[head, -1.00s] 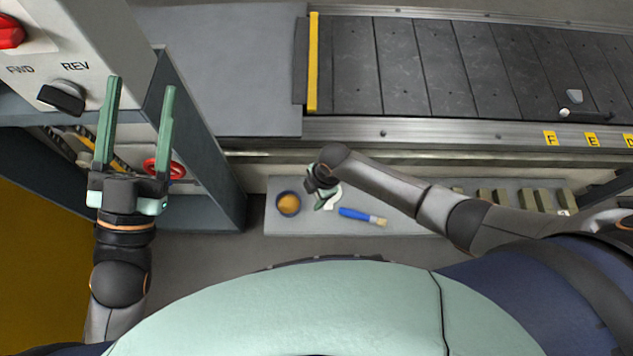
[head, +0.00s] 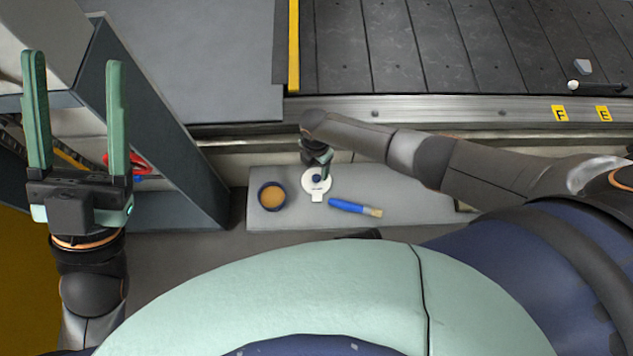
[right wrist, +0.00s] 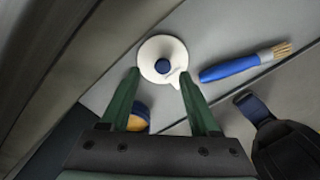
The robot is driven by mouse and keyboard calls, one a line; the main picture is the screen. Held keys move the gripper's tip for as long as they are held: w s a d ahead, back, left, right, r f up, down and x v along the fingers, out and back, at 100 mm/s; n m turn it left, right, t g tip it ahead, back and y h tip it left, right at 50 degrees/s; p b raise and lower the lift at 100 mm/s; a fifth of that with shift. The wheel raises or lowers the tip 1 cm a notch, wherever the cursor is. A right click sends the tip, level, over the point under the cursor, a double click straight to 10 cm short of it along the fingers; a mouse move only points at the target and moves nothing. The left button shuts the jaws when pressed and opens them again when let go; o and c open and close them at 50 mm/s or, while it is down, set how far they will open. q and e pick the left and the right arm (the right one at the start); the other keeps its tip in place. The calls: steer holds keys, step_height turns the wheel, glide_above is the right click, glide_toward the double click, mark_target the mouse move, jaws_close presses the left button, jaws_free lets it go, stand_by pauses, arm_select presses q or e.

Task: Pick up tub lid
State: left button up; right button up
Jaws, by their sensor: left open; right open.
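The tub lid (head: 316,184) is a white disc with a blue knob and a small tab, lying on the grey shelf (head: 410,208). In the right wrist view the lid (right wrist: 172,49) lies beyond the fingertips. My right gripper (right wrist: 161,72) is open and empty, with the lid's knob roughly in line with the gap between its fingers. In the head view the right gripper (head: 318,158) is just above the lid and partly covers it. The open tub (head: 271,196), dark blue with orange contents, stands left of the lid. My left gripper (head: 76,72) is open and empty at the far left.
A blue brush (head: 349,207) lies right of the lid, close to it. The slat conveyor (head: 440,50) runs behind the shelf, with its metal side rail (head: 440,110) above it.

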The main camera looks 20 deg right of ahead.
mark_target(316, 178)
steer(key=f+b, duration=0.2)
steer(key=f, duration=0.1)
steer(key=f+b, duration=0.1)
steer(key=f, duration=0.1)
steer(key=shift+s+a, duration=0.15)
steer(key=shift+s, duration=0.15)
steer(key=shift+c, duration=0.2)
jaws_close()
